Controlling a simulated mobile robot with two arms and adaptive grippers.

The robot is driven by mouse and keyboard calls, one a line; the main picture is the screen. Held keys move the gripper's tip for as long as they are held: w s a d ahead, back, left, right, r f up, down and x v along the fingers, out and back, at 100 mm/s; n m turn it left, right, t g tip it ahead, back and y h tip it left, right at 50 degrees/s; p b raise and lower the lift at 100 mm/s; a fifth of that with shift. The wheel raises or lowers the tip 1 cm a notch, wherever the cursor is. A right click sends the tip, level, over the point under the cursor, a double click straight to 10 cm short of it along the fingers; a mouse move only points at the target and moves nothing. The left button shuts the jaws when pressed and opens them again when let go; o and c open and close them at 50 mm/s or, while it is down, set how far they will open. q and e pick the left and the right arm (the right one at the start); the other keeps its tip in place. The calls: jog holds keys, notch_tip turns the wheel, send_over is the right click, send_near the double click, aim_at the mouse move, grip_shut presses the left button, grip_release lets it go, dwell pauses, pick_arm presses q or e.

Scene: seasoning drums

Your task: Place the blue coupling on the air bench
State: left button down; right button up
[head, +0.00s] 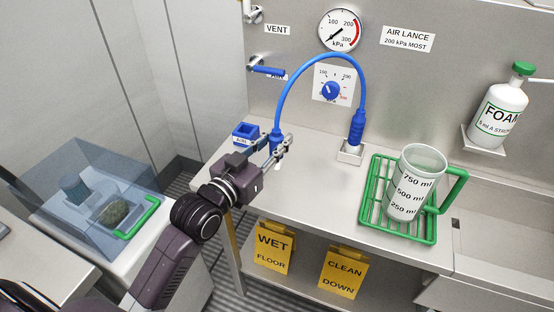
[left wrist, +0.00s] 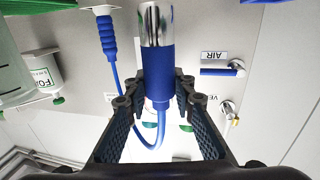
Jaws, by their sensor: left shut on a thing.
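The blue coupling (left wrist: 158,88), with a bright metal tip, is between the fingers of my left gripper (left wrist: 155,100) in the left wrist view. In the head view my left gripper (head: 277,147) is shut on it above the left end of the steel bench (head: 315,190). There the coupling (head: 276,138) is partly hidden by the fingers. A blue hose (head: 312,62) arches from it to a blue fitting (head: 356,128) standing in a pale socket on the bench. My right gripper is not in view.
A small blue holder labelled AIR (head: 245,133) is just left of my gripper. A green rack (head: 375,212) with a measuring jug (head: 417,180) stands on the right. A blue valve lever (head: 268,71) and gauge (head: 343,30) are on the wall. The bench's middle is clear.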

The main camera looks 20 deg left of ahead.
pick_arm(q)
jog(key=shift+f, duration=0.75)
notch_tip(320, 180, down, 4)
jog(key=shift+r, duration=0.1)
jog(key=shift+b, duration=0.3)
jog(key=c, duration=1.6)
grip_release()
jog(key=shift+f, duration=0.2)
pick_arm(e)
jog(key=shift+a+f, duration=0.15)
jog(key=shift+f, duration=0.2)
pick_arm(q)
jog(key=shift+r, duration=0.1)
